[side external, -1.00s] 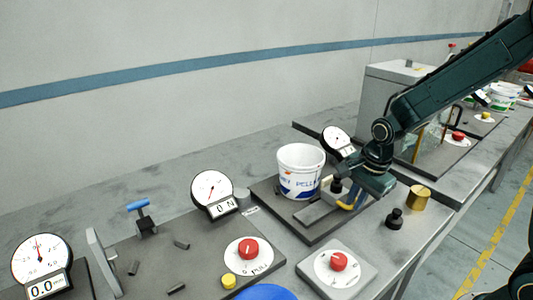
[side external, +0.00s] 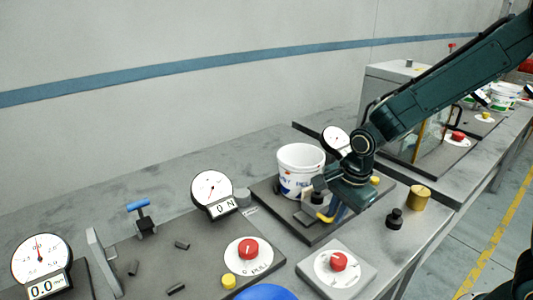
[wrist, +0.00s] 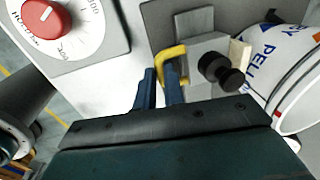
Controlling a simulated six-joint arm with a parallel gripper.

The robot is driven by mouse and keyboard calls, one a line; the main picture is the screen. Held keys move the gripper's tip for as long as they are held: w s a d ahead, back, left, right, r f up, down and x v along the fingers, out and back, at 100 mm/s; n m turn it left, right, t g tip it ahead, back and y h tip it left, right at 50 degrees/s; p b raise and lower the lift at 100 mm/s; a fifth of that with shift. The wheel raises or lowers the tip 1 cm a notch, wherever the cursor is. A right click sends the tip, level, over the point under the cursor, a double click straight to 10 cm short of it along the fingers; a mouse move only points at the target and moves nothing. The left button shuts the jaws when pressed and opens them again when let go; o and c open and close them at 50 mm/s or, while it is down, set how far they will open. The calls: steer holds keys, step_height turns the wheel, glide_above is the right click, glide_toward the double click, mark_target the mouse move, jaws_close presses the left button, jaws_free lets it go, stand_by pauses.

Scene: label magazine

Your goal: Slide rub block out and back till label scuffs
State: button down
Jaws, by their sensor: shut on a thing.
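The rub block (side external: 307,207) is a grey block on the dark base plate, in front of the pail. In the wrist view the block (wrist: 204,45) carries a black knob (wrist: 220,72), a yellow handle (wrist: 168,58) and a cream pad (wrist: 240,53) facing the pail. My gripper (side external: 332,212) is shut on the yellow handle; its blue fingers (wrist: 160,85) show in the wrist view. The white pail (side external: 300,158) stands upright and bears a printed label (wrist: 272,68) with blue letters. Label wear is too small to tell; the block partly hides the label.
A dial gauge (side external: 335,139) stands behind the pail. A box with a red knob (side external: 338,262) stands in front. A black weight (side external: 394,217) and a brass cylinder (side external: 419,196) stand to the right. The left panel holds a force gauge (side external: 212,187) and another red knob (side external: 248,249).

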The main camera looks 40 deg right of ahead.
steer(key=shift+a, duration=0.3)
steer(key=c, duration=1.5)
jaws_free()
steer(key=shift+r, duration=0.1)
steer(key=s+r, duration=0.1)
steer(key=r, duration=0.8)
steer(key=s+r, duration=0.1)
steer(key=r, duration=0.3)
steer(key=shift+s+r, duration=0.2)
steer(key=shift+s, duration=0.15)
